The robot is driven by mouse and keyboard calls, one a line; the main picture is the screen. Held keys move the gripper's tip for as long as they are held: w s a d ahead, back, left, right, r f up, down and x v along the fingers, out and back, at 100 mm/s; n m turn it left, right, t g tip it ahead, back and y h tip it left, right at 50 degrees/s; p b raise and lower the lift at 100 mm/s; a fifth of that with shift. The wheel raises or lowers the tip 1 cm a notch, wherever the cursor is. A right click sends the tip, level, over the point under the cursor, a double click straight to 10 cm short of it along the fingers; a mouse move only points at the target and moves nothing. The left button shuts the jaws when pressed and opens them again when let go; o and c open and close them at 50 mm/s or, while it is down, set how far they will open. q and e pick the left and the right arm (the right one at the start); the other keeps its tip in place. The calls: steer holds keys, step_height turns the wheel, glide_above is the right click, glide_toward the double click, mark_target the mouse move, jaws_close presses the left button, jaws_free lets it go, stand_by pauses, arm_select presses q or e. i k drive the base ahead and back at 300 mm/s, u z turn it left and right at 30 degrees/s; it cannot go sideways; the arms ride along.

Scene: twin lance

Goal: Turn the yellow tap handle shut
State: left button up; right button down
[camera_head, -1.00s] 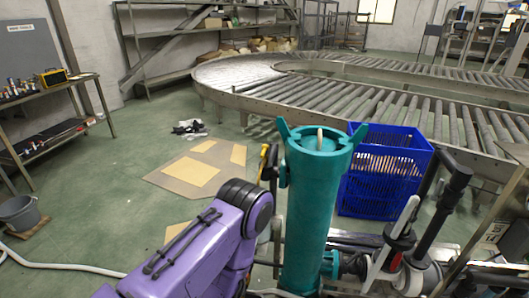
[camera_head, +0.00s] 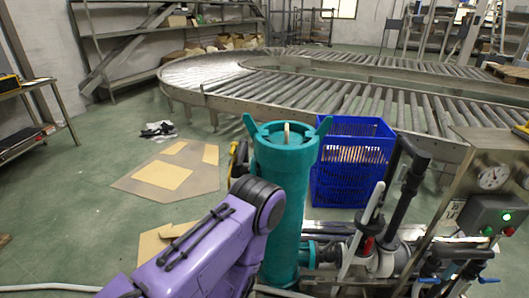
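A small yellow part with dark edges (camera_head: 238,158) shows at the left side of the tall teal cylinder (camera_head: 283,210). Another small yellow piece (camera_head: 522,130) shows at the right edge, above the gauge panel. I cannot tell which of them, if either, is the tap handle. My purple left arm (camera_head: 205,250) comes in from the lower left, and its rounded joint overlaps the front of the cylinder. My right arm and gripper are not in view.
A blue crate (camera_head: 345,190) stands behind the cylinder, before a roller conveyor (camera_head: 350,95). Pipes with a black lever (camera_head: 410,165) and blue handles (camera_head: 488,280) fill the lower right. A gauge (camera_head: 493,177) sits above a green-lit box (camera_head: 500,215). Cardboard (camera_head: 165,180) lies on open floor at left.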

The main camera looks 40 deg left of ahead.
mark_target(234, 144)
steer(key=z, duration=1.35)
steer(key=k, duration=0.95)
steer(key=u, duration=1.75)
steer(key=i, duration=0.1)
steer(key=z, duration=0.15)
